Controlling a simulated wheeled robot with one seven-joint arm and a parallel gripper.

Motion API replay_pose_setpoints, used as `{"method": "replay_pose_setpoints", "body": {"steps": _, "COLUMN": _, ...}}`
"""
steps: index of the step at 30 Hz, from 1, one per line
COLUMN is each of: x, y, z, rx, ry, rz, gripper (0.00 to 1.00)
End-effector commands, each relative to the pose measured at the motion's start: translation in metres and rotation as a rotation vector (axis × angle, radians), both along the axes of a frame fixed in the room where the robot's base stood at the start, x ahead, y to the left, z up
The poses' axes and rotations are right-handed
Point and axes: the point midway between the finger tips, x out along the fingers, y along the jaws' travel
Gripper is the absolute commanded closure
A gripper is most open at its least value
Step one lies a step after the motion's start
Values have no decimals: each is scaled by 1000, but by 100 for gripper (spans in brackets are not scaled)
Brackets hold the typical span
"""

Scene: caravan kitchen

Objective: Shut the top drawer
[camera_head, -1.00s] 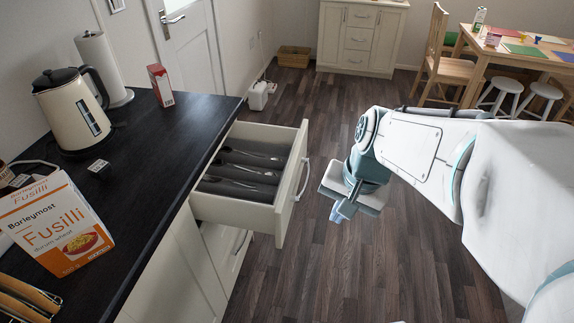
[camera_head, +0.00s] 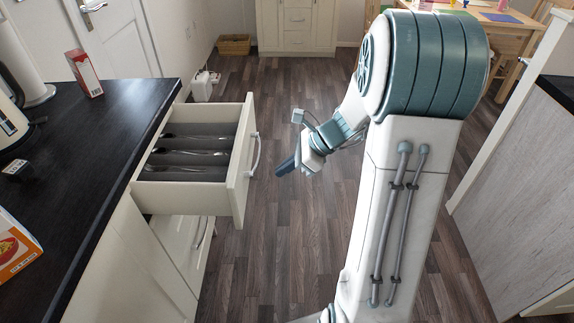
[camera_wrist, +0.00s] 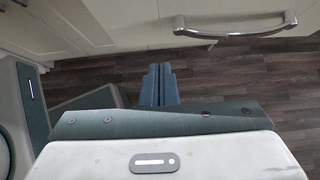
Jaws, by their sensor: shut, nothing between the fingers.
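The top drawer (camera_head: 237,180) is a cream drawer, pulled well out from the cabinet under the dark worktop. Its grey tray with several compartments shows inside. Its curved metal handle (camera_head: 255,154) is on the front, and a drawer front with a metal handle (camera_wrist: 235,30) also shows at the top of the wrist view. My gripper (camera_head: 284,168) is just right of the drawer front, apart from it, fingers pointing toward it. Its blue fingers (camera_wrist: 159,86) are together and empty in the wrist view.
The dark worktop (camera_head: 95,130) carries a red-and-white carton (camera_head: 84,73), a kettle and a box at the left. A lower drawer (camera_head: 188,240) shows below the top one. Open wood floor (camera_head: 285,260) lies right of the drawer; a grey-sided counter (camera_head: 515,180) stands far right.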

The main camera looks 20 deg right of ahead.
Motion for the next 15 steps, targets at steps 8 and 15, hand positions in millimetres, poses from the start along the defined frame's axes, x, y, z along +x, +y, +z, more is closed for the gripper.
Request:
{"method": "replay_pose_setpoints", "body": {"steps": 8, "x": 12, "y": 41, "z": -45, "rx": 0, "ry": 2, "rz": 4, "gripper": 100}}
{"method": "replay_pose_setpoints", "body": {"steps": 15, "x": 22, "y": 70, "z": -42, "rx": -3, "ry": -1, "rz": 4, "gripper": 100}}
